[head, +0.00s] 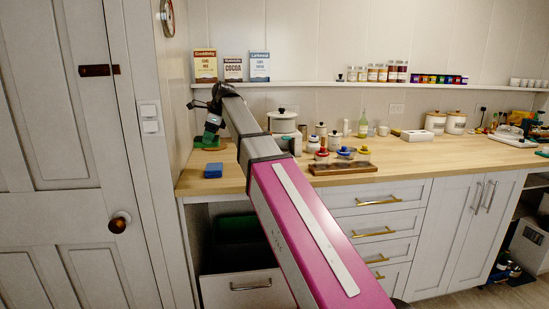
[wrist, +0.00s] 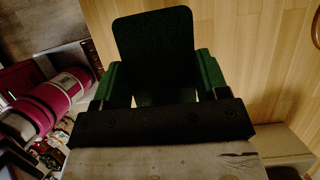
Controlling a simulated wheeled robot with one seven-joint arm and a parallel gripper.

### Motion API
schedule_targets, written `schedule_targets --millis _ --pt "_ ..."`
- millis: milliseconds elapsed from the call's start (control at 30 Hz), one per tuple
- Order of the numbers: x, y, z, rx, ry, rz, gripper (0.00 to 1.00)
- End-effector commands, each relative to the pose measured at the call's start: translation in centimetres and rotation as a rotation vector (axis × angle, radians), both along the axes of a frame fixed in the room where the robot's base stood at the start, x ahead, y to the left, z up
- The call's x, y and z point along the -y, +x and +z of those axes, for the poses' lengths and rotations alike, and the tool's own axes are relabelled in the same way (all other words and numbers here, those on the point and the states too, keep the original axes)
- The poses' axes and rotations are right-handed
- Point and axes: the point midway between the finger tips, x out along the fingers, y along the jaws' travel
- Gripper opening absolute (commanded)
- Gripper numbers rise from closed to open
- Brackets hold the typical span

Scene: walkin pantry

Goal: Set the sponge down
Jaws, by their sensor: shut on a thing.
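My gripper (head: 211,127) is over the back left end of the wooden counter. Its green fingers show on either side in the wrist view (wrist: 155,85). They are shut on a dark green, flat block with rounded corners (wrist: 155,40), which looks like the sponge. In the head view a green slab (head: 206,143) shows low at the fingers, very near the counter top; I cannot tell whether it touches. A separate blue sponge-like block (head: 213,170) lies on the counter, nearer the front edge.
The wooden counter (head: 240,178) has bare room around the blue block. A white lidded pot (head: 282,122), canisters and a wooden rack (head: 342,167) of small jars stand to the right. A wall shelf (head: 300,84) runs above. The left wall is close to my gripper.

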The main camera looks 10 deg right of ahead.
Motion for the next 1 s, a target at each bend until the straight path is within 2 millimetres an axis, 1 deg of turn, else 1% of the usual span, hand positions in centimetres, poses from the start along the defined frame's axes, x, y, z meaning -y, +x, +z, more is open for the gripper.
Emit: schedule_targets --millis 67,167,500,600,700,833,1000 --pt "0.0 0.1 -0.1 0.0 0.0 0.0 0.42" --pt "0.2 1.1 -0.6 -0.001 0.0 -0.001 0.42" --pt "1.6 7.6 -4.4 -0.002 0.0 -0.001 0.42" --pt "2.0 9.4 -5.6 -0.003 -0.001 -0.001 0.42" --pt "2.2 10.6 -6.3 0.0 0.0 -0.001 0.42" --pt "2.4 11.4 -6.9 0.0 0.0 0.0 0.42" --pt "2.5 11.3 -8.0 -0.001 0.0 0.0 0.42"
